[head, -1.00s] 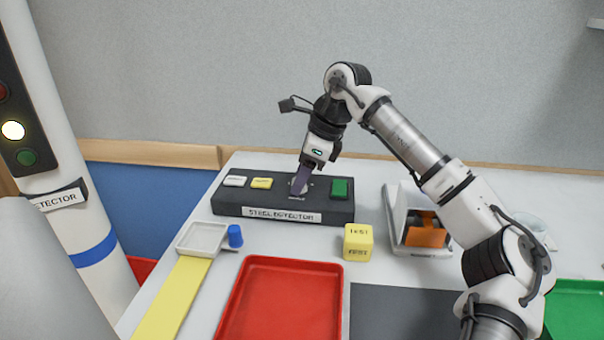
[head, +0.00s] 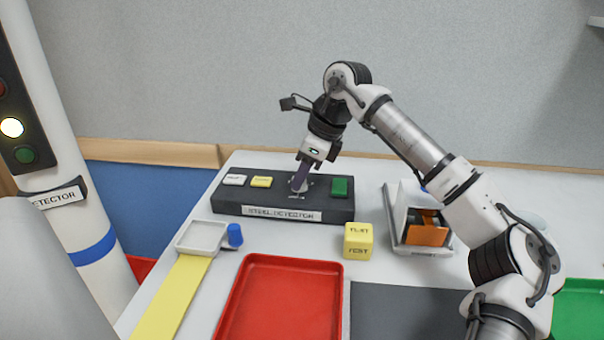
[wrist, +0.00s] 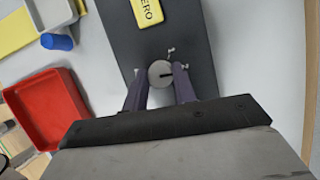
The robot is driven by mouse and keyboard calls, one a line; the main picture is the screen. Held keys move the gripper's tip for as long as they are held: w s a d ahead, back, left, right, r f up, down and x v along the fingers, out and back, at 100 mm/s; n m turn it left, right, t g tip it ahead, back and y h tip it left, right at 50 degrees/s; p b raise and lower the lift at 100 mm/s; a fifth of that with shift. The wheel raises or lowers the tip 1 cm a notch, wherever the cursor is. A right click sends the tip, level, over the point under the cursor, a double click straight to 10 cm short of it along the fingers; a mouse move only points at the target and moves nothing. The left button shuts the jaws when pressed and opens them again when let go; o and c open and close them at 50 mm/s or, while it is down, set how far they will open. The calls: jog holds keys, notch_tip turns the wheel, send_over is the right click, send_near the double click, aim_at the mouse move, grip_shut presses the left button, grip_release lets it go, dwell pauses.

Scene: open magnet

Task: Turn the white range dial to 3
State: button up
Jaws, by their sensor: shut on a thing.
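The steel detector panel (head: 235,208) is a dark box on the table. Its pale, round range dial (wrist: 160,73) lies between the fingers of my gripper (wrist: 160,88) in the wrist view. A dark pointer mark shows on the dial's face. In the head view my gripper (head: 300,184) reaches down to the dial from above, and its fingers hide most of it. The gripper is shut on the dial. The numbers around the dial are too small to read.
The panel also has a white button (head: 234,180), a yellow button (head: 261,182) and a green button (head: 339,187). In front stand a red tray (head: 290,300), a yellow test block (head: 358,241) and a blue cylinder (head: 235,235). An orange block (head: 426,235) sits in a holder at right.

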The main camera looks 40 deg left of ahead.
jog(key=m+t+b, duration=0.1)
jog(key=m, duration=0.1)
jog(key=m+t+b, duration=0.1)
jog(key=m, duration=0.2)
jog(key=shift+s+d+f, duration=0.1)
jog(key=shift+s+m+t+b, duration=0.1)
jog(key=shift+m+t+b, duration=0.75)
jog(key=shift+m, duration=1.05)
jog(key=o, duration=1)
jog(key=v, duration=1.4)
